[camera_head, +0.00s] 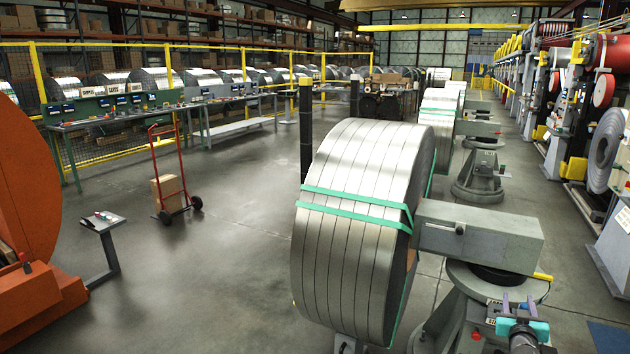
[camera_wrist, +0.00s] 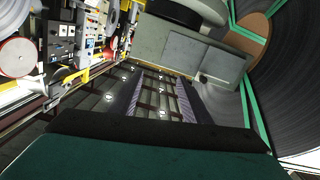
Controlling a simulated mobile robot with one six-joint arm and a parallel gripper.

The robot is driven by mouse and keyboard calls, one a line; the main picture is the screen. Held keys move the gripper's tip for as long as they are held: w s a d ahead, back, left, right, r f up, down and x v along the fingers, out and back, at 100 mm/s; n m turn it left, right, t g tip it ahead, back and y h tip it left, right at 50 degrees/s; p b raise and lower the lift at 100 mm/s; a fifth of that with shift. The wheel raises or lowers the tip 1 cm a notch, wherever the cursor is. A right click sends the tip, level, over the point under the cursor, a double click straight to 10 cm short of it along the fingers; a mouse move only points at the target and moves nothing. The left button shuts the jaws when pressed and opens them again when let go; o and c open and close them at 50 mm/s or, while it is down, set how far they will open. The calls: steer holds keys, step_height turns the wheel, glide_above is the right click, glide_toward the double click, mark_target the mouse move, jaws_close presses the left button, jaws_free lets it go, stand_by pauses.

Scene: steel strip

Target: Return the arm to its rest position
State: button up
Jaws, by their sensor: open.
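My gripper (camera_head: 519,304) shows at the bottom right of the head view, with a teal body and two pale purple fingers pointing up. The fingers stand apart with nothing between them. It is in front of the grey pedestal of the nearest coil stand, below its grey arm (camera_head: 478,236). Most of my arm is out of view.
A large steel strip coil (camera_head: 355,230) with green straps fills the middle. A red hand truck (camera_head: 170,180) holds boxes. A small stand (camera_head: 103,225) and an orange machine (camera_head: 30,190) are at left. Machines line the right. Open floor lies left of the coil.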

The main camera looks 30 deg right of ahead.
steer(key=w+a+f+g+y, duration=0.2)
steer(key=w+a+f, duration=0.5)
steer(key=a+f, duration=0.15)
steer(key=w+a+f+g+y, duration=0.1)
steer(key=w+a+f+y, duration=0.1)
steer(key=w+a+f, duration=0.65)
steer(key=a+f+n+g+y, duration=0.2)
steer(key=a+f+g+y, duration=0.15)
steer(key=a+f, duration=1.45)
steer(key=s+a+f+n+g+y, duration=0.2)
steer(key=s+a+f, duration=0.1)
steer(key=a, duration=0.7)
steer(key=s+a+f+n+g+y, duration=0.1)
steer(key=s+a+f+y, duration=0.2)
steer(key=a, duration=0.8)
steer(key=s+a+f+n+g+y, duration=0.1)
steer(key=s+a+n+g, duration=0.3)
steer(key=s+a, duration=1.2)
steer(key=shift+s+a+f+g, duration=0.35)
steer(key=shift+a+f+g, duration=0.15)
steer(key=shift+a+g, duration=0.45)
steer(key=shift+y, duration=0.25)
